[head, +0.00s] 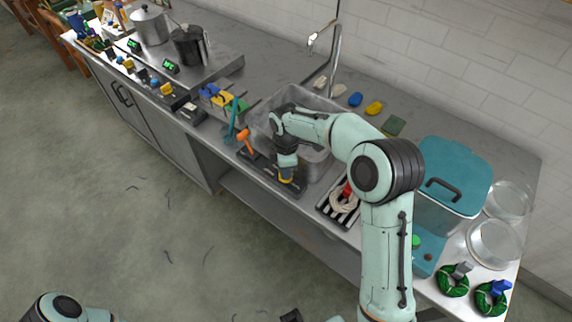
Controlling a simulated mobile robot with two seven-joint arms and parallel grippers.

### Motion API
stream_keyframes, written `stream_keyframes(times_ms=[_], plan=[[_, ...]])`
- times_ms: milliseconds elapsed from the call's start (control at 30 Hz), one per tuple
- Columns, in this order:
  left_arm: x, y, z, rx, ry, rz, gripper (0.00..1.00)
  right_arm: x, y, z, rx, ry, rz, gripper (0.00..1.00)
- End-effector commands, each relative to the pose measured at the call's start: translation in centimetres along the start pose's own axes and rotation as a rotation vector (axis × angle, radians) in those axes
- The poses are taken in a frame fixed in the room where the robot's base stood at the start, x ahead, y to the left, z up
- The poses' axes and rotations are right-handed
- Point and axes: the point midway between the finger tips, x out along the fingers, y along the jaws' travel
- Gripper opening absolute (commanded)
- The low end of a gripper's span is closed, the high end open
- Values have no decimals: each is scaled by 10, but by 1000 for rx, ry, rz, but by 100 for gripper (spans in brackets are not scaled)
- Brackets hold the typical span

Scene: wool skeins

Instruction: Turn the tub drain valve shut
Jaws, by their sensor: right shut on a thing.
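The grey metal tub (262,118) is set in the worktop below a tall tap, partly covered by my right arm. The tub drain valve (286,181) seems to be the small yellow handle at the tub's front edge. My right gripper (287,174) points down onto this handle and is shut on it. The gripper hides most of the handle, so I cannot tell its turned angle. Of my left arm only a link shows at the bottom left; I do not see its gripper.
An orange-handled tool (245,136) stands just left of the valve. A striped tray (337,208) with a pale skein lies to the right. A teal-lidded bin (455,172) and green skeins (453,281) are farther right. Pots (188,46) stand back left.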

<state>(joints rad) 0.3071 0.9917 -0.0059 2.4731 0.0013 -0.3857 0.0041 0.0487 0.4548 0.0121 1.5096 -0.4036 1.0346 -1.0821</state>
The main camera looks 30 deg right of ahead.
Motion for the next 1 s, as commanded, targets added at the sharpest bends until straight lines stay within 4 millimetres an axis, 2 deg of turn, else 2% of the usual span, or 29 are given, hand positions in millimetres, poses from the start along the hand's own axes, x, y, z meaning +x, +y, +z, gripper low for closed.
stream_keyframes(times_ms=[600, 1000], plan=[[-40, 19, -15, 9, 24, 9, 43, -4, 2, -1, -553, 2, 4, 0], [-52, 26, -21, 12, 34, 12, 43, -3, 2, -1, -746, 2, 6, 0]])
